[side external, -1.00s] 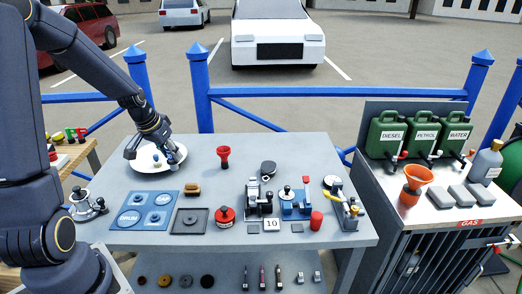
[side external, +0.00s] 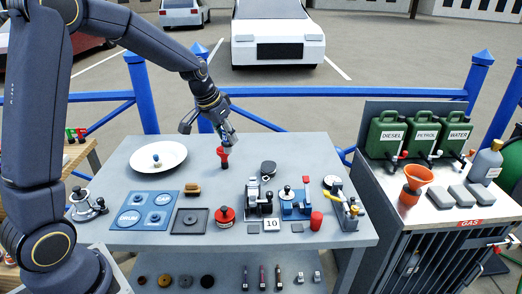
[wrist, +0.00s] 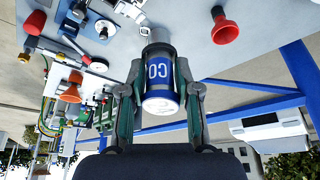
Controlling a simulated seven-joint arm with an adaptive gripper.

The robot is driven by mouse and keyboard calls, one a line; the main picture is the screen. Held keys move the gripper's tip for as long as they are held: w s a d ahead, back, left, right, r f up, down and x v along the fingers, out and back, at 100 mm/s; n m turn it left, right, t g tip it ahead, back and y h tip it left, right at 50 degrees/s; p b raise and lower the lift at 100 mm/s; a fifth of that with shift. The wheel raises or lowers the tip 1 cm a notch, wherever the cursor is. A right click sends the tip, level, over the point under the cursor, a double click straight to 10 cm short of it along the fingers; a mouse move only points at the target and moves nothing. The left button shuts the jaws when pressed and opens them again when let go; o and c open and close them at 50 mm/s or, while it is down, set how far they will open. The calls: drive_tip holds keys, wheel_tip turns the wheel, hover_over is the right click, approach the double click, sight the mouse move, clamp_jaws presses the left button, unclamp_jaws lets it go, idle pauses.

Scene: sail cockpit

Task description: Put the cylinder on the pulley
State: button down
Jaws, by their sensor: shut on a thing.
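My gripper (wrist: 159,90) is shut on a blue cylinder (wrist: 158,75) with white lettering and a pale end, between its two fingers. In the side view my gripper (side external: 222,133) is over the back of the grey table, just above a red plunger-shaped piece (side external: 223,157); the cylinder is hard to make out there. A flat blue board (side external: 145,211) at the table's front left has round marks; one label reads DRUM. I cannot tell for sure which piece is the pulley. A small blue and white piece (side external: 157,160) is on the white plate (side external: 175,153).
Blue railings (side external: 300,92) run behind. The table middle is partly clear.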

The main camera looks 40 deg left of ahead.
drive_tip(key=w+d+f+m, duration=0.1)
drive_tip(key=w+d, duration=0.1)
drive_tip(key=d, duration=0.2)
hover_over(269, 172)
drive_tip(key=shift+h, duration=0.3)
wheel_tip(269, 172, down, 9)
drive_tip(key=shift+s+a+f, duration=0.1)
drive_tip(key=shift+a, duration=0.05)
drive_tip(key=shift+w+f, duration=0.2)
drive_tip(key=shift+f, duration=1.5)
drive_tip(key=c, duration=0.8)
unclamp_jaws()
drive_tip(key=shift+f, duration=0.15)
